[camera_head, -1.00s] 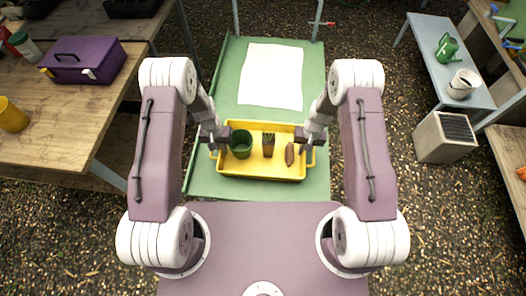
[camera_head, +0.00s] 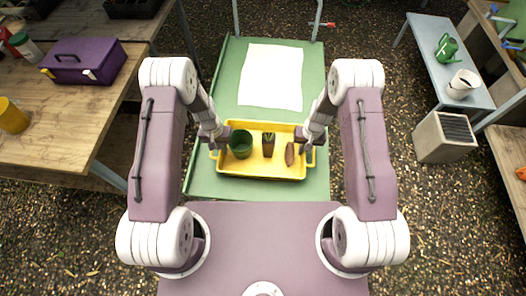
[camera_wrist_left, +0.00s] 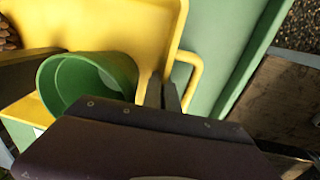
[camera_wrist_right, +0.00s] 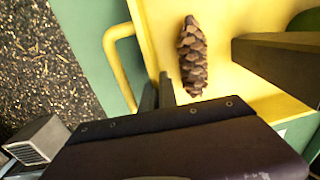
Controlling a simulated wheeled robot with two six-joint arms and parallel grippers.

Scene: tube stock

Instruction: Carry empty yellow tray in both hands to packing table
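The yellow tray (camera_head: 228,172) is over the green table in the head view. My left gripper (camera_wrist_left: 164,92) is at the tray's left end wall beside the handle (camera_wrist_left: 190,82), fingers close together on the rim. My right gripper (camera_wrist_right: 157,92) is likewise on the right end wall beside the other handle (camera_wrist_right: 118,62). Whether the tray touches the table cannot be told.
The green table (camera_head: 225,90) carries a white sheet (camera_head: 271,76) beyond the tray. A wooden table (camera_head: 60,130) at left holds a purple toolbox (camera_head: 83,60) and a yellow cup (camera_head: 12,116). At right stand a grey bench (camera_head: 440,55) and a box-shaped unit (camera_head: 444,138). Gravel lies between.

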